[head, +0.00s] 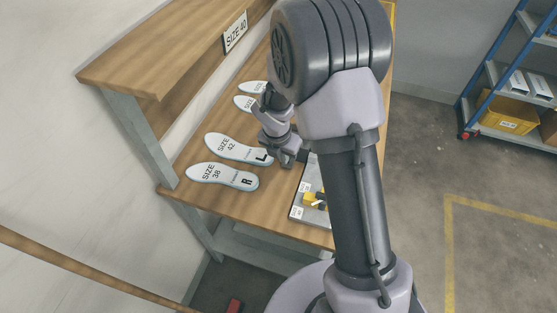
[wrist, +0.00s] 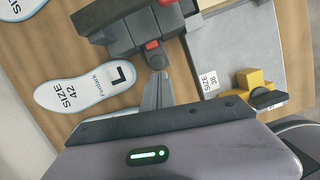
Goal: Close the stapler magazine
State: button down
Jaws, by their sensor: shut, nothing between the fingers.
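A dark grey device with red parts (wrist: 128,26), which looks like the stapler, lies at the top of the wrist view. It sits between the size 42 insole and the grey tray. A rounded grey end (wrist: 157,61) sticks out from it towards my gripper. I cannot tell clearly how far its magazine is out. My gripper (wrist: 158,78) is shut and empty, with its tips at or very near that rounded end; contact is unclear. In the head view my gripper (head: 287,150) is low over the bench, and my arm hides part of this area.
The grey tray (wrist: 222,52) holds a yellow block (wrist: 256,82) with a black part. A shelf rack (head: 490,68) stands far right.

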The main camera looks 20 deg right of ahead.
jog(key=shift+w+d+r+p, duration=0.25)
jog(key=shift+w+d+p, duration=0.2)
jog(key=shift+w, duration=0.1)
jog(key=shift+w+d+f, duration=0.1)
jog(key=shift+w+f, duration=0.1)
jog(key=p+v, duration=0.6)
jog(key=v, duration=1.2)
jog(key=s+a+r+m+t+y+b, duration=0.1)
jog(key=s+a+m+t+y+b, duration=0.1)
jog(key=s+m+b, duration=0.5)
jog(key=s+a+r+m+t+y+b, duration=0.1)
jog(key=s+a+m+b, duration=0.3)
jog(key=s+m, duration=1.1)
jog(key=m+y+b, duration=0.1)
jog(key=m+b, duration=0.2)
jog(key=m, duration=0.6)
jog(key=shift+s+r+t+b, duration=0.15)
jog(key=shift+s+t+b, duration=0.25)
